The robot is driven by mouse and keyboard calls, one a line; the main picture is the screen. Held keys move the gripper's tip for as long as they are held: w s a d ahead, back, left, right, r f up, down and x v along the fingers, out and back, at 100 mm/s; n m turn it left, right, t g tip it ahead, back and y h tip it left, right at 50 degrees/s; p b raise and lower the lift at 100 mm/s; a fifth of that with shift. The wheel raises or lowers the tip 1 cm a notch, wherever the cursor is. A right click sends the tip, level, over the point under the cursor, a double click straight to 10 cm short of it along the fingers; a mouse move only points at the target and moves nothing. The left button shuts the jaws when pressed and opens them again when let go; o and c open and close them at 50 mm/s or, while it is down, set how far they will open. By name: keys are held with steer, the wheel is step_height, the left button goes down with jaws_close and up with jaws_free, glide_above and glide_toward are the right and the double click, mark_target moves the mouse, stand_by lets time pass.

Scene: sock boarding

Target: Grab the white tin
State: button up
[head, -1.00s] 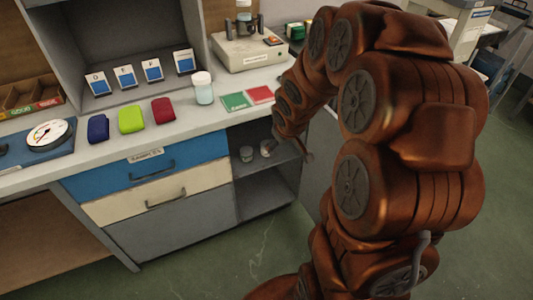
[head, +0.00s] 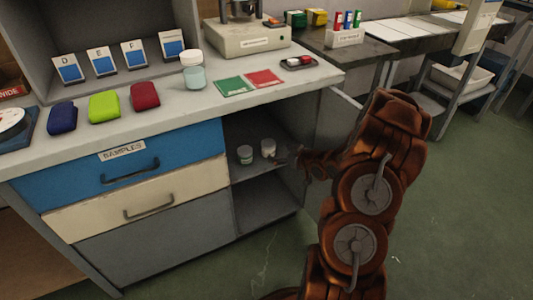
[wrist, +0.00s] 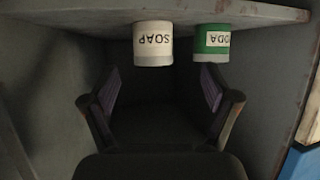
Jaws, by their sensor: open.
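The white tin (wrist: 153,45), labelled SOAP, shows upside down at the top of the wrist view. In the head view, the white tin (head: 268,148) stands on the shelf inside the open cabinet bay. A green tin (wrist: 212,42) with a white label is beside it; in the head view this tin (head: 245,155) is just to its left. My gripper (wrist: 160,92) is open and empty, its two fingers spread apart below the tins in the wrist picture. In the head view my gripper (head: 287,160) is at the bay's opening, right of the white tin and apart from it.
The shelf (wrist: 80,18) bears both tins, and cabinet walls close in on the sides. An open door (head: 338,140) is at the right of the bay. The blue drawer (head: 125,165) is at the left. The counter above holds several items, including a jar (head: 194,76).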

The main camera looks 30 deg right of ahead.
mark_target(273, 152)
steer(key=shift+w+d+f, duration=0.1)
steer(key=shift+w+f, duration=0.05)
steer(key=shift+f, duration=0.35)
steer(key=shift+b+x, duration=0.4)
steer(key=shift+x, duration=0.75)
steer(key=w+f, duration=0.1)
steer(key=w+f+b, duration=0.1)
steer(key=w, duration=0.1)
steer(key=shift+d, duration=0.15)
steer(key=shift+w+f+b, duration=0.2)
steer(key=shift+w+b, duration=0.15)
steer(key=shift+w, duration=0.45)
steer(key=c, duration=1.3)
